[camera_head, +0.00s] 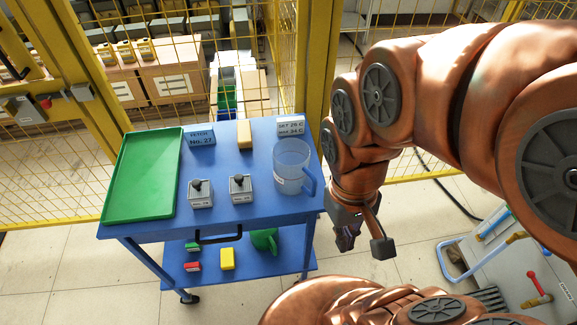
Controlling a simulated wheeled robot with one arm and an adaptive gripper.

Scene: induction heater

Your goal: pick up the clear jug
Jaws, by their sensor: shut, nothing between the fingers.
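The clear jug (291,168) stands upright at the right end of the blue cart's top (240,222). It is see-through with a bluish tint, and its blue handle faces right and toward the front. A pale label shows on its side. My gripper (346,240) hangs to the right of the cart, lower right of the jug and apart from it. It is shut and empty, with its fingers pointing down. The fingers are small and dark in this view.
A green tray (145,176) covers the cart's left end. A green jug (264,240) is on the lower shelf. Yellow fencing stands behind.

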